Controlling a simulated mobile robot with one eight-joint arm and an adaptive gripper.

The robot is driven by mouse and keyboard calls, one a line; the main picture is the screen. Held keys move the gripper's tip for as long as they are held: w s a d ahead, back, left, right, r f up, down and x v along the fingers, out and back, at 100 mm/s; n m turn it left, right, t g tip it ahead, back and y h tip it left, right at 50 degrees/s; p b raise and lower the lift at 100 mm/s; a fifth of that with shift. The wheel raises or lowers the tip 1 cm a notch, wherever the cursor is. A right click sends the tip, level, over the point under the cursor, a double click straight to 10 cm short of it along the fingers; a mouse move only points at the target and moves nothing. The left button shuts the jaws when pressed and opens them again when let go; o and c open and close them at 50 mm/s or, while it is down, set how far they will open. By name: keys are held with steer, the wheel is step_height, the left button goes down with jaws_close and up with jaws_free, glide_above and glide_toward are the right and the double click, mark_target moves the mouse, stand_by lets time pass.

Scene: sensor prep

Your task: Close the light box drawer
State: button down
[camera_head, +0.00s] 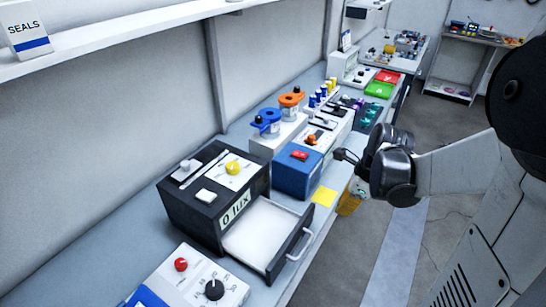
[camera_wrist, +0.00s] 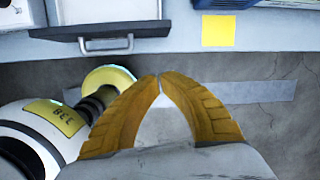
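The light box (camera_head: 185,200) is a black box labelled "0 lux" with knobs on its top, standing on the bench. Its drawer (camera_head: 262,228) is pulled out towards the bench's front edge, white inside and empty, with a grey bar handle (camera_head: 300,244). In the wrist view the drawer front (camera_wrist: 75,32) and handle (camera_wrist: 106,46) show at the upper left. My gripper (camera_wrist: 159,77) has yellow fingers whose tips meet with nothing between them. In the head view its fingers (camera_head: 348,203) are partly hidden by my wrist, beyond the bench's front edge, apart from the handle.
A yellow note (camera_head: 324,196) lies at the bench edge, near a blue box (camera_head: 297,171) with a red top piece. A white dial unit (camera_head: 200,278) stands in front of the light box. Tape rolls and small bottles stand farther back.

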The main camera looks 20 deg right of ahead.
steer(key=shift+m, duration=0.8)
steer(key=b+x, duration=0.1)
steer(key=x, duration=0.3)
steer(key=w+b+x, duration=0.1)
steer(key=b+x, duration=0.1)
steer(key=x, duration=0.2)
steer(key=a+b+x, duration=0.1)
steer(key=x, duration=0.2)
steer(key=shift+w+f+b, duration=0.15)
steer(key=shift+w+b, duration=0.15)
steer(key=shift+w, duration=0.15)
steer(key=shift+w+a, duration=0.35)
steer(key=shift+w, duration=0.15)
steer(key=w+a, duration=0.3)
steer(key=w, duration=0.1)
steer(key=w+a, duration=0.3)
steer(key=w, duration=0.1)
steer(key=w+a+b, duration=0.1)
steer(key=w+a, duration=0.3)
steer(key=shift+w, duration=0.2)
steer(key=shift+d, duration=0.15)
